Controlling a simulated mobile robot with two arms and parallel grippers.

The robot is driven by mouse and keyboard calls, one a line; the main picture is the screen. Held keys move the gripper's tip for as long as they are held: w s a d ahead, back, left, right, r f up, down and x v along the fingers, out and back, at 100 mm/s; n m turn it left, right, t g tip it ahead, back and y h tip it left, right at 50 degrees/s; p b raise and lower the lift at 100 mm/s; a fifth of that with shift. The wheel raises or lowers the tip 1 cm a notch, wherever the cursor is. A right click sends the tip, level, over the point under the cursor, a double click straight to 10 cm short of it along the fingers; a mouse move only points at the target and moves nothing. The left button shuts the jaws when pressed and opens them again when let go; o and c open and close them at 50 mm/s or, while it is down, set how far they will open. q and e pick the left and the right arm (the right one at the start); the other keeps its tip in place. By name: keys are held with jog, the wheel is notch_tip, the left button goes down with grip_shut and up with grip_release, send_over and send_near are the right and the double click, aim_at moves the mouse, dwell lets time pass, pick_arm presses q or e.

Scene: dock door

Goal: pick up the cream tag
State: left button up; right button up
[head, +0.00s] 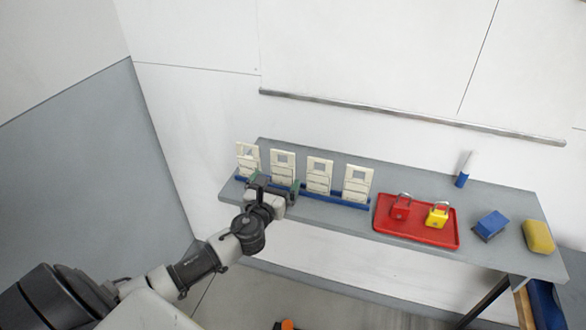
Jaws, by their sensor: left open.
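Several cream tags stand upright in a row in a blue rack (335,199) on the grey shelf table. From left to right there is a first tag (247,157), a second tag (283,165), a third tag (319,174) and a rightmost tag (357,184). My left gripper (273,184) is open in front of the rack, by the lower parts of the first and second tags. It hides part of the rack there. I cannot tell whether it touches a tag. My right gripper is out of view.
A red tray (421,237) holds a red padlock (400,208) and a yellow padlock (437,216). To its right are a blue block (490,225) and a yellow sponge-like block (538,236). A blue-and-white cylinder (464,171) stands behind, near the wall rail (410,117).

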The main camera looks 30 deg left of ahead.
aim_at(282, 168)
pick_arm(q)
jog(key=x, duration=0.6)
jog(key=p+x, duration=0.1)
jog(key=x, duration=0.1)
jog(key=shift+s+a+r, duration=0.1)
jog(key=shift+a, duration=0.15)
jog(key=shift+w, duration=0.3)
jog(key=shift+s, duration=0.1)
jog(key=c, duration=1)
